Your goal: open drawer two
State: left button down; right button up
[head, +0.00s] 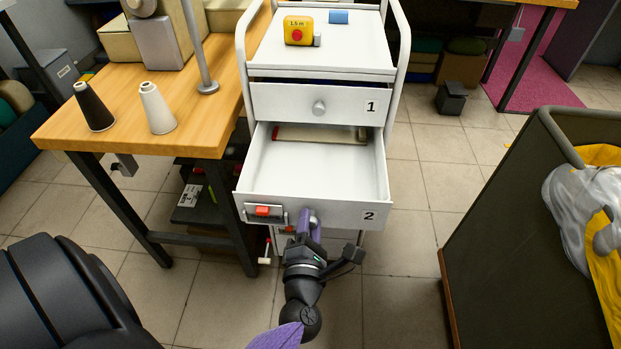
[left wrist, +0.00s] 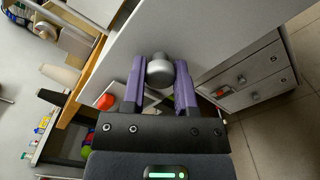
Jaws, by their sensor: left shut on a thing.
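Drawer two (head: 345,213), white with a "2" on its front, stands well out from the white cart, its inside showing. A flat pale and reddish-brown item (head: 320,134) lies at its back. My left gripper (head: 309,222) is at the middle of its front, its purple fingers shut on the round grey knob (left wrist: 160,72), one finger on each side. A red latch (head: 262,211) sits on the front, left of the knob. Drawer one (head: 350,104), marked "1", is above and looks nearly shut. My right gripper is not in view.
A wooden table (head: 190,110) with a black cone (head: 93,107) and a white cone (head: 157,108) is close on the left. A dark bin (head: 510,200) holding bagged bedding stands at the right. Tiled floor (head: 410,240) is clear between cart and bin. A yellow tape measure (head: 298,30) sits on the cart.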

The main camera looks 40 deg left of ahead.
pick_arm(q)
jog(key=shift+s+d, duration=0.2)
jog(key=shift+s, duration=0.1)
jog(key=shift+c, duration=2)
grip_release()
jog(key=p+v, duration=0.1)
jog(key=v, duration=0.6)
jog(key=shift+s, duration=0.2)
jog(key=shift+d, duration=0.1)
